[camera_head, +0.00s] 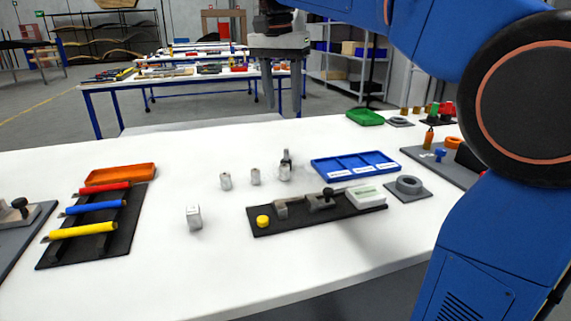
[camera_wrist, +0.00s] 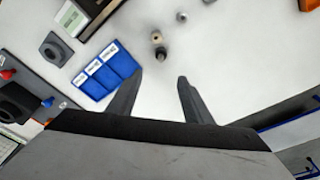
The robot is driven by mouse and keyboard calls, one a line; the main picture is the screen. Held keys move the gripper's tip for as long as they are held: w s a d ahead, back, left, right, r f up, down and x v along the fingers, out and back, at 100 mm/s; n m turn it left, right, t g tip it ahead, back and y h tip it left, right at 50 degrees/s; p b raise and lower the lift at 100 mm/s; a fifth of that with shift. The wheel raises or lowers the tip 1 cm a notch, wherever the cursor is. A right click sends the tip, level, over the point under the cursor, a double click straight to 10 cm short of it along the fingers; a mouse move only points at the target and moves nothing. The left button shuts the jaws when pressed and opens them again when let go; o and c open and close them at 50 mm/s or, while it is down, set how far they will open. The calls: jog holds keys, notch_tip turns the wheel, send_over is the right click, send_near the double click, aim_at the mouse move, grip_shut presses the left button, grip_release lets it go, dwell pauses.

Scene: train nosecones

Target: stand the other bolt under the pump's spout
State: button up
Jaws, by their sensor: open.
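My gripper (camera_head: 282,105) is open and empty, with its fingers pointing down above the far side of the white table. In the wrist view its two fingers (camera_wrist: 160,77) are apart, with bare tabletop between them. A small dark upright piece (camera_head: 287,156) stands beside a silver cylinder (camera_head: 284,174); it may be the pump, but its spout is too small to make out. I cannot tell which pieces are the bolts. The wrist view shows a dark piece (camera_wrist: 161,53) just beyond the fingertips.
A rack of coloured rods (camera_head: 98,210) and an orange tray (camera_head: 120,174) are left. Bare table lies between.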

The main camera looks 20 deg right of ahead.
aim_at(286, 152)
jog(key=f, duration=0.5)
jog(key=w+d+f, duration=0.1)
jog(key=f, duration=0.9)
jog(key=shift+w+d+f, duration=0.15)
jog(key=shift+w, duration=0.1)
grip_shut()
